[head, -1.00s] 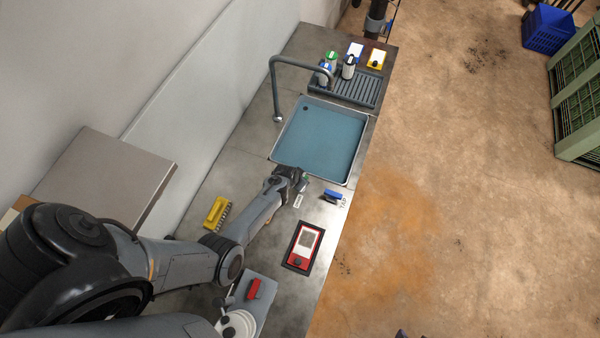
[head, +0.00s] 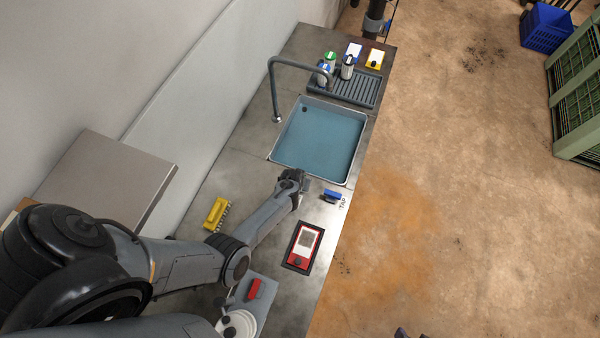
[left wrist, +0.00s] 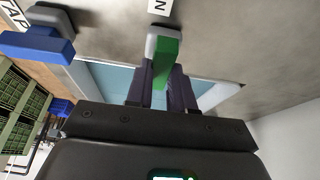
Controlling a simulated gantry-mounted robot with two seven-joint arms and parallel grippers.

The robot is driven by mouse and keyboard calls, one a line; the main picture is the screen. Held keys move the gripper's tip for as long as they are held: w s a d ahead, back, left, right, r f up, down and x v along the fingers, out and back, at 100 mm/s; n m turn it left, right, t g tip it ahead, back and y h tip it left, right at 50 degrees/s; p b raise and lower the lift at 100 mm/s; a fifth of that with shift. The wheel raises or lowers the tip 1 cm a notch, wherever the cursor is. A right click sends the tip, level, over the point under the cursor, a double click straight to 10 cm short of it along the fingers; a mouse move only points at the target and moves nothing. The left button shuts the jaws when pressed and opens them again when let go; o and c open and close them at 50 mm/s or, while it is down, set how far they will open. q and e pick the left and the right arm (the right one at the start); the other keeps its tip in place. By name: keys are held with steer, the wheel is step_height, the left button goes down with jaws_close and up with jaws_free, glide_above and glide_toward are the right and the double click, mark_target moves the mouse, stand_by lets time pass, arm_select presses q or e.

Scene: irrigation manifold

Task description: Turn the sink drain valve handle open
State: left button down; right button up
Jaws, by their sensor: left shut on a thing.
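The green drain valve handle (left wrist: 164,60) shows in the left wrist view, on a grey mount at the counter surface. A white label ending in "N" lies beside it. My left gripper (left wrist: 161,88) has its dark fingers on both sides of the green handle and is shut on it. In the head view my left gripper (head: 303,183) is low over the counter, just in front of the sink (head: 352,172), and hides most of the handle. Blue water covers the sink floor.
A blue handle (head: 333,196) marked "TAP" is close to the right of my gripper, and also shows in the left wrist view (left wrist: 38,45). A red-framed panel (head: 303,246) and a yellow brush (head: 216,213) lie nearby. The faucet (head: 273,85) arches over the sink.

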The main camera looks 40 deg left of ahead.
arm_select(q)
steer(key=shift+f, duration=0.1)
steer(key=c, duration=1)
jaws_free()
steer(key=shift+r, duration=0.2)
steer(key=shift+p+v, duration=1.15)
steer(key=shift+v, duration=4.15)
